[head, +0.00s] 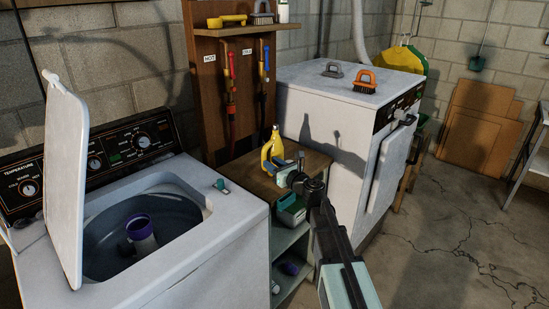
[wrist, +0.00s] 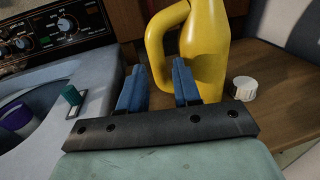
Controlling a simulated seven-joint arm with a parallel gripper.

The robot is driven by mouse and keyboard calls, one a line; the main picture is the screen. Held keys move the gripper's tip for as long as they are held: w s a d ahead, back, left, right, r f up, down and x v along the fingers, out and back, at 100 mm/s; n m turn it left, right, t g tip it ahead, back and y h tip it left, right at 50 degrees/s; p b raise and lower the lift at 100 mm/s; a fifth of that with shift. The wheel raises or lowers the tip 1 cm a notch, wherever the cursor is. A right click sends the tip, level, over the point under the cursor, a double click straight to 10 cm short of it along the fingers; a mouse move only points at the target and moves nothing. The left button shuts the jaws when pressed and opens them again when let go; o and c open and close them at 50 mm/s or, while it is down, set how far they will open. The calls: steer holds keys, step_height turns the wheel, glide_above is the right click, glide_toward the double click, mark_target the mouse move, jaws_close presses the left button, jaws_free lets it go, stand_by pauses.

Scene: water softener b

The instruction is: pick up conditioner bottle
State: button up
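The yellow bottle with a side handle, which I take as the conditioner bottle (head: 271,151), stands upright on the wooden top of a small shelf unit. It fills the upper middle of the wrist view (wrist: 207,50), its top cut off and its handle loop on the left. My gripper (wrist: 157,68) is open, its two blue fingers apart with nothing held between them. The right finger overlaps the bottle's lower left edge in that view; I cannot tell whether they touch. In the head view my arm partly hides the gripper (head: 280,166), close to the bottle.
A white cap (wrist: 244,88) sits on the wooden top right of the bottle. The open washer (head: 190,262) with its raised lid (head: 66,180) is at left. A white dryer (head: 335,125) with two brushes on top stands at right. A wooden pipe board (head: 213,90) rises behind.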

mark_target(264, 158)
steer(key=shift+x, duration=2.7)
steer(key=shift+s+a+r, duration=0.15)
steer(key=shift+r, duration=0.05)
steer(key=shift+c, duration=0.5)
jaws_close()
